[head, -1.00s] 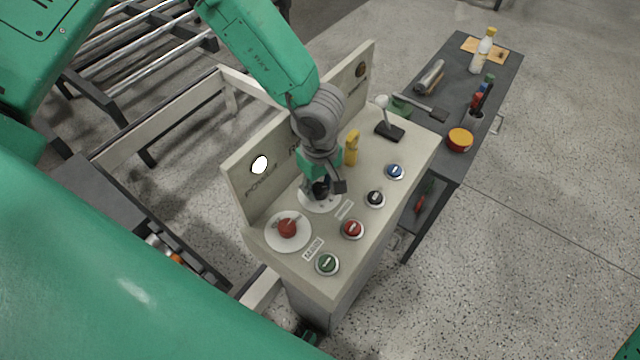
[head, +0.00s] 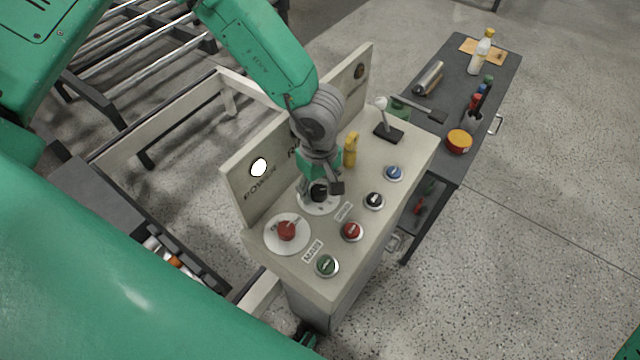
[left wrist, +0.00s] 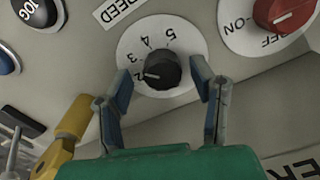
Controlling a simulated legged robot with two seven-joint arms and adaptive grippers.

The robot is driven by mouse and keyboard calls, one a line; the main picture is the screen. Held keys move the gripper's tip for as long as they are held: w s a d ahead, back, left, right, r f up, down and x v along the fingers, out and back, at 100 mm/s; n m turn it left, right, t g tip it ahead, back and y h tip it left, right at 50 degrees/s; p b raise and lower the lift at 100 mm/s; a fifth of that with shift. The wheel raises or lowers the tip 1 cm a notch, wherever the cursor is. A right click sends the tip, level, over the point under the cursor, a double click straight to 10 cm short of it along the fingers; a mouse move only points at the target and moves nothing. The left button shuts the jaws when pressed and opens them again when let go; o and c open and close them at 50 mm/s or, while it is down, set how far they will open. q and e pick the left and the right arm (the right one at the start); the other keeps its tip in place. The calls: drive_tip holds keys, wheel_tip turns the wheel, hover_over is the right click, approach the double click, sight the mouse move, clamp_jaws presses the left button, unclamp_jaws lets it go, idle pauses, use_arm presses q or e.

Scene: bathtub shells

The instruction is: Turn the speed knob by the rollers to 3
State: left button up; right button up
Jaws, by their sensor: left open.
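The black speed knob (left wrist: 160,68) sits on a white dial (left wrist: 189,45) with the word SPEED beside it in the left wrist view. Its white pointer mark is directed near the 2; the digits 3, 4 and 5 also show. In the head view the knob (head: 319,192) is partly hidden by my gripper. My left gripper (left wrist: 161,76) is open, one finger on each side of the knob, with visible gaps between fingers and knob. It also shows over the dial in the head view (head: 321,187). My right gripper is not in view.
A red ON/OFF knob (head: 287,230) is beside the speed dial. Green (head: 327,265), red (head: 352,231), black (head: 374,201) and blue (head: 394,173) buttons line the panel's front. A yellow piece (head: 350,150) and a lever (head: 383,112) stand farther back. An upright board (head: 285,150) backs the panel.

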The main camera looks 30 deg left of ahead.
sight(319, 188)
use_arm(q)
wheel_tip(319, 188, up, 12)
idle(0.5)
drive_tip(key=shift+w+f, duration=0.1)
